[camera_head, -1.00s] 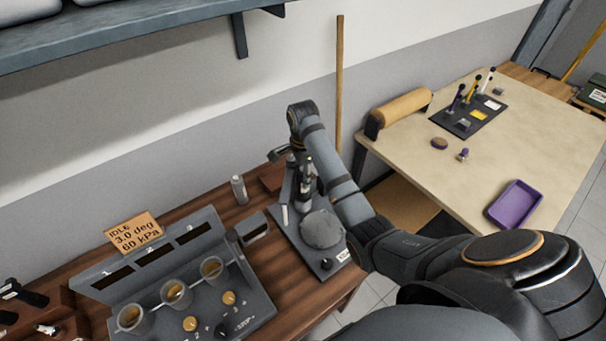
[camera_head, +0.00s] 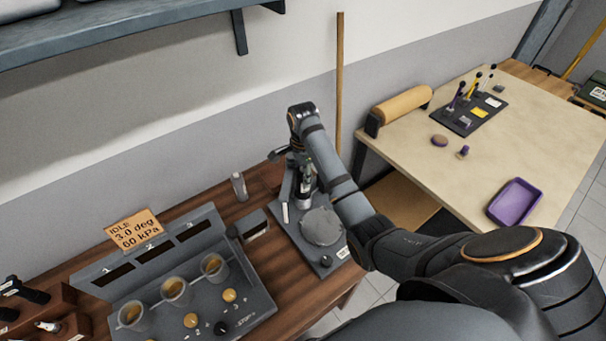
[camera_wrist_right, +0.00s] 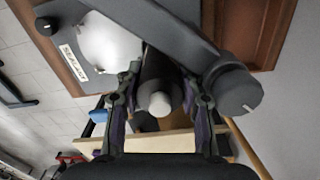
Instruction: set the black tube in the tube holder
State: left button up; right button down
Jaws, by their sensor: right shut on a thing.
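The black tube (camera_wrist_right: 153,70) is a dark cylinder with a pale round end, seen nearly end-on in the right wrist view. My right gripper (camera_wrist_right: 160,85) is shut on it, a finger on each side. In the head view my right gripper (camera_head: 304,183) points down over a dark stand (camera_head: 283,222) with a pale round plate (camera_head: 321,227). The stand's grey arm (camera_wrist_right: 185,35) and knob (camera_wrist_right: 236,90) show close beside the tube in the wrist view. This stand seems to carry the tube holder; I cannot tell whether the tube is seated in it. My left gripper is out of view.
A small grey bottle (camera_head: 239,187) stands left of the stand. A grey console with several cups (camera_head: 174,292) fills the bench's front left. A pale table (camera_head: 450,180) on the right holds a purple tray (camera_head: 514,203) and a dark tool mat (camera_head: 480,122).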

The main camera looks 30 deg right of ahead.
jog(key=shift+f, duration=0.95)
jog(key=shift+f+b, duration=0.5)
jog(key=shift+f, duration=0.85)
dwell(0.4)
jog(key=c, duration=0.7)
grip_release()
jog(key=shift+c, duration=0.2)
jog(key=shift+r, duration=0.1)
